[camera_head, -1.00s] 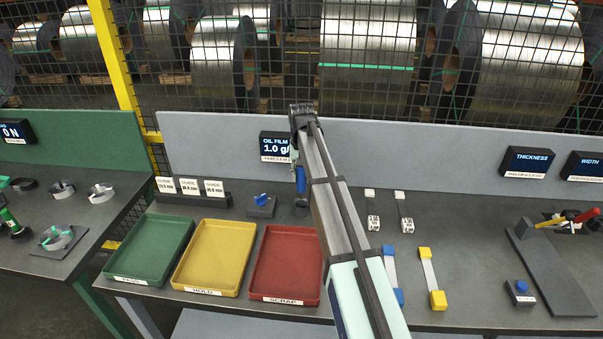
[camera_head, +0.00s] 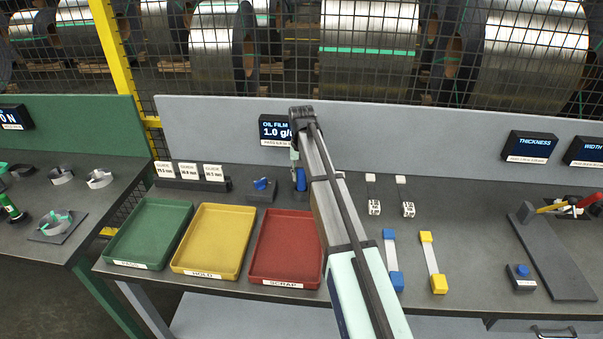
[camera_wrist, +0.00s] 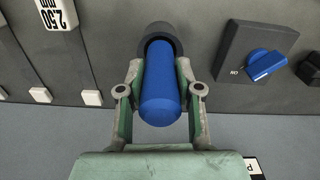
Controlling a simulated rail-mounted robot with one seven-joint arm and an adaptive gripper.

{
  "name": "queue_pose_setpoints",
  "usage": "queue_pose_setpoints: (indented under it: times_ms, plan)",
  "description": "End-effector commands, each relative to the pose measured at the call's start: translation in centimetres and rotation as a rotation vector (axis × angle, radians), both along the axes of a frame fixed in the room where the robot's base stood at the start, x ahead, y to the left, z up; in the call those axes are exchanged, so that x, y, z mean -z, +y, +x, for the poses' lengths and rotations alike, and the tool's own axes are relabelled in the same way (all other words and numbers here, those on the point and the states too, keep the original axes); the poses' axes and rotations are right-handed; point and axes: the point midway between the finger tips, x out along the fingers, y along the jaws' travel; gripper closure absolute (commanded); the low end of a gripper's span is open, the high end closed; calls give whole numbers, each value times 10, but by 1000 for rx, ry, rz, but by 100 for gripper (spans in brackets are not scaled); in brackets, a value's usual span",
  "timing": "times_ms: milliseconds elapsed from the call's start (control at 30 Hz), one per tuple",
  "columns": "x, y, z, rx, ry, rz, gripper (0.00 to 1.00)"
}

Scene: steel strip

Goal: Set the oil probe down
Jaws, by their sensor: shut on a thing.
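The oil probe is a blue round-ended cylinder (camera_head: 300,181), upright near the back of the grey bench, below the oil film display (camera_head: 276,130). My gripper (camera_wrist: 160,98) is shut on it, with one finger on each side of the blue body in the wrist view (camera_wrist: 161,88). A dark round collar or cup (camera_wrist: 160,36) surrounds the probe's far end, close to the bench top. I cannot tell whether the probe rests fully in it. In the head view my arm hides part of the gripper and the probe's right side.
A box with a blue rotary knob (camera_head: 262,185) stands just left of the probe. Green (camera_head: 113,256), yellow (camera_head: 182,264) and red (camera_head: 258,277) trays lie in front. White tags (camera_head: 374,208) lie to the right. The grey back panel (camera_head: 420,150) is close behind.

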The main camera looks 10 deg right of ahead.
Motion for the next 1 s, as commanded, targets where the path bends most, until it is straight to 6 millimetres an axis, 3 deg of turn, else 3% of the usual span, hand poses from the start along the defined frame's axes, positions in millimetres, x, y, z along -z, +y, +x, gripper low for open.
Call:
queue_pose_setpoints:
  times_ms: [667, 700, 767, 1000]
  plan:
    - [6, 0, 0, 0, 0, 0, 100]
    - [6, 0, 0, 0, 0, 0, 58]
    - [6, 0, 0, 0, 0, 0, 37]
    - [6, 0, 0, 0, 0, 0, 36]
